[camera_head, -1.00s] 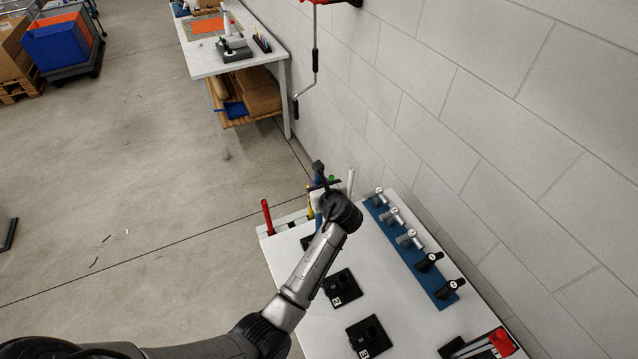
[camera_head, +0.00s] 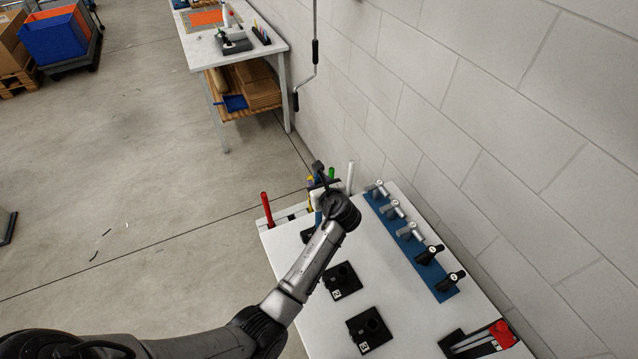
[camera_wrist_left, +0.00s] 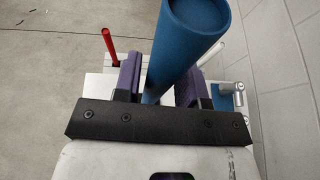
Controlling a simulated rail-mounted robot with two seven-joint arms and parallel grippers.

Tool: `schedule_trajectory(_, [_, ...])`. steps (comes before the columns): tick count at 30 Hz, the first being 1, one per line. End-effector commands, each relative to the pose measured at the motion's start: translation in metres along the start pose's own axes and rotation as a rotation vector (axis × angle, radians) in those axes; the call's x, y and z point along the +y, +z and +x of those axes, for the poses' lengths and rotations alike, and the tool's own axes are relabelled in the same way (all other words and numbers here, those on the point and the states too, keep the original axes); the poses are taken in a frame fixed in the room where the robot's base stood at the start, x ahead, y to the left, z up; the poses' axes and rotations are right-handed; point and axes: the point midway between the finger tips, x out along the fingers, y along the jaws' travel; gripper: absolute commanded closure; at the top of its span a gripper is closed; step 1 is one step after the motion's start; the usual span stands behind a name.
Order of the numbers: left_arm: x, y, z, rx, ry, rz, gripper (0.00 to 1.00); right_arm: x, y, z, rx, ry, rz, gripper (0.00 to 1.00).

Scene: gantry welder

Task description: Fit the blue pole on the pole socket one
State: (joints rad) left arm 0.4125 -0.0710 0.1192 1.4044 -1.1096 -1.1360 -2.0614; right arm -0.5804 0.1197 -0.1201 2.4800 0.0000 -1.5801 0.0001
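The blue pole (camera_wrist_left: 184,45) stands large in the left wrist view, its round rim towards the camera. My left gripper (camera_wrist_left: 158,80) has its purple fingers on either side of the pole, with narrow gaps beside it, so it looks open. In the head view this gripper (camera_head: 322,180) is over the back of the white table by the coloured poles, and a bit of blue shows beside the wrist. Pole socket one (camera_head: 307,236) appears to be the black block mostly hidden behind my left wrist and forearm. My right gripper is not in view.
A red pole (camera_head: 266,209), a green pole (camera_head: 331,174) and a white pole (camera_head: 350,177) stand at the table's far end. Two more black sockets (camera_head: 342,280) (camera_head: 370,330) sit nearer. A blue strip (camera_head: 437,282) with several handles runs along the wall side.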

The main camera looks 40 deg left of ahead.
Motion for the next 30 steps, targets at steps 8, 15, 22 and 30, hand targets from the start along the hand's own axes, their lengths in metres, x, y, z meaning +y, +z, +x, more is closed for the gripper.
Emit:
schedule_trajectory(8, [0.000, 0.000, 0.000, 0.000, 0.000, 0.000, 0.45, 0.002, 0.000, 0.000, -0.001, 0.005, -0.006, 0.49])
schedule_trajectory(15, [0.000, 0.001, -0.004, 0.002, 0.000, 0.002, 0.45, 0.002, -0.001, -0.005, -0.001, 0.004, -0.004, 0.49])
schedule_trajectory(22, [0.000, 0.006, -0.031, 0.002, -0.001, 0.003, 0.45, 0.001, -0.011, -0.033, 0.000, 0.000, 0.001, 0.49])
schedule_trajectory(30, [0.000, 0.006, -0.077, 0.003, -0.001, 0.003, 0.45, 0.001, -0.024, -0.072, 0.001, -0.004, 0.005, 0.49])
